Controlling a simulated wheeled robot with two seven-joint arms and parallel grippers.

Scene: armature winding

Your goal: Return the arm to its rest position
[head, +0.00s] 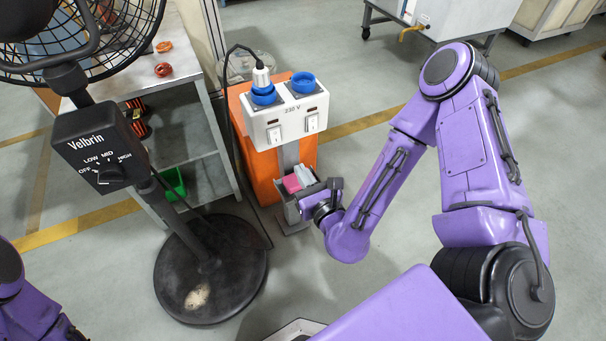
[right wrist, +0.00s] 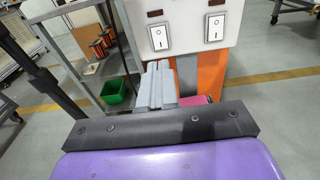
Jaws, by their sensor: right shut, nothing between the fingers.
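My right arm (head: 380,190) is purple and reaches in from the right. Its gripper (head: 305,177) is just below and in front of the white socket box (head: 285,115). The grey fingers (right wrist: 160,85) are together with nothing held, pointing towards the orange stand (right wrist: 211,74). A pink thing (head: 292,184) shows beside the fingers in the head view and partly behind the wrist in the right wrist view (right wrist: 195,100). Part of my left arm (head: 30,305) shows at the lower left edge; its gripper is out of the picture.
A black fan (head: 85,35) on a round base (head: 210,270) stands left of the orange stand. A plug (head: 262,78) sits in the left blue socket. A bench (head: 180,70) with a green bin (head: 173,184) is behind the fan. Open floor lies behind my right arm.

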